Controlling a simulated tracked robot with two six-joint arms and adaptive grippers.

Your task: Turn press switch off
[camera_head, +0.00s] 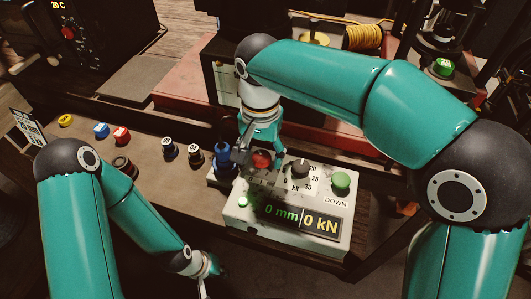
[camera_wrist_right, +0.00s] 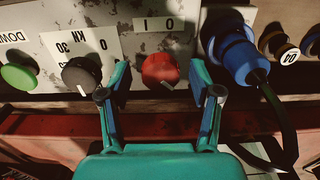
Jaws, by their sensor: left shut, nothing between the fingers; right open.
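The press control box (camera_head: 288,245) is pale and has a lit display reading 0 mm and 0 kN. Its red round switch (camera_head: 261,159) is near the top left of the panel, partly hidden by my right gripper (camera_head: 262,146). In the right wrist view the red switch (camera_wrist_right: 160,70) sits beyond and between the fingertips of my open right gripper (camera_wrist_right: 159,72), under I and O marks. No finger clearly touches it. Which mark it points to, I cannot tell. My left gripper (camera_head: 210,277) is shut and empty, low in the picture, left of the box.
A black knob (camera_head: 299,169) and green DOWN button (camera_head: 341,181) are beside the switch. A blue plug (camera_head: 223,160) with a dark cable stands close on the other side. Several dies and coloured caps line the bench (camera_head: 145,178).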

